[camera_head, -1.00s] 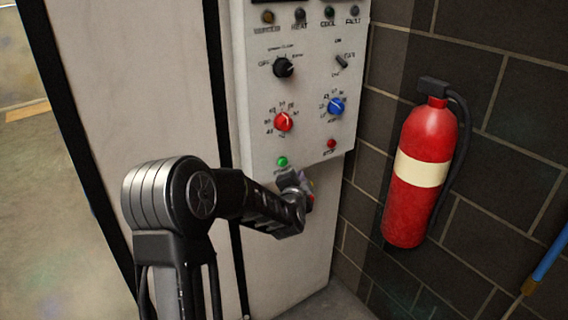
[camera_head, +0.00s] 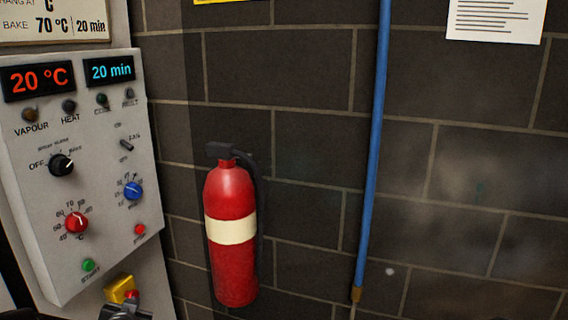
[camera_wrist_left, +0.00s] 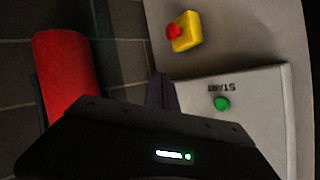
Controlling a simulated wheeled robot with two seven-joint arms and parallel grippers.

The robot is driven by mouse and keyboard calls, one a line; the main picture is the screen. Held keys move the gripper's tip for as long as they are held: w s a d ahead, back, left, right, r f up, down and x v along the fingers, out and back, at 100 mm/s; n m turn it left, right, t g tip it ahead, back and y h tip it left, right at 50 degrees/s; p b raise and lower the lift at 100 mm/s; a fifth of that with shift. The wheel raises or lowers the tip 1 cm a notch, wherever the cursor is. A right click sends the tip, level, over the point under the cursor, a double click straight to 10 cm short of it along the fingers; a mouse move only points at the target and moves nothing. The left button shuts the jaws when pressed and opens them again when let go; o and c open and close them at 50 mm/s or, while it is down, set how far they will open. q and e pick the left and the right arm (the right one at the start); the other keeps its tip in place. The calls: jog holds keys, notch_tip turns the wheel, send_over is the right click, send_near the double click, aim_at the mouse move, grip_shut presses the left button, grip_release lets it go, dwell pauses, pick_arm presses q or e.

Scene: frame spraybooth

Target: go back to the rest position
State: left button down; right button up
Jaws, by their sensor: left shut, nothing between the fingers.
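My left gripper (camera_wrist_left: 160,92) shows in the left wrist view with its dark fingers shut and nothing between them. They point toward the lower end of the grey control panel (camera_wrist_left: 262,85), near the green start button (camera_wrist_left: 222,103). In the head view, a dark part of my left arm shows at the bottom edge, overlapping the yellow box with a red button (camera_head: 120,290). That box also shows in the left wrist view (camera_wrist_left: 187,32), apart from the fingers. My right gripper is in neither view.
The control panel (camera_head: 100,215) stands at the left, its displays reading 20 °C and 20 min. A red fire extinguisher (camera_head: 231,270) hangs on the dark block wall (camera_head: 300,130). A blue pole (camera_head: 373,150) is upright to its right. A paper sheet (camera_head: 495,18) is at upper right.

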pick_arm(q)
jog(key=s+d+f+n+g+h, duration=0.1)
jog(key=s+d+f+g+h, duration=0.1)
jog(key=s+d+f, duration=0.35)
jog(key=s+d+f+n+g+h, duration=0.1)
jog(key=s+d+f+h, duration=0.1)
jog(key=d+f, duration=0.55)
jog(key=s+d+f+n+g+h, duration=0.1)
jog(key=s+d+f+g+h, duration=0.1)
jog(key=s+d+f, duration=0.35)
jog(key=s+d+f+g+h, duration=0.1)
jog(key=s+d+f+g, duration=0.1)
jog(key=s+d, duration=0.3)
jog(key=s+d+f+g+h, duration=0.1)
jog(key=s+d+f+g, duration=0.1)
jog(key=s+d+f, duration=0.3)
jog(key=s+d+f+g+h, duration=0.1)
jog(key=s+d+f, duration=0.3)
jog(key=s, duration=0.7)
jog(key=shift+d+f+g, duration=0.25)
jog(key=shift+d+g, duration=0.65)
jog(key=shift+d, duration=0.35)
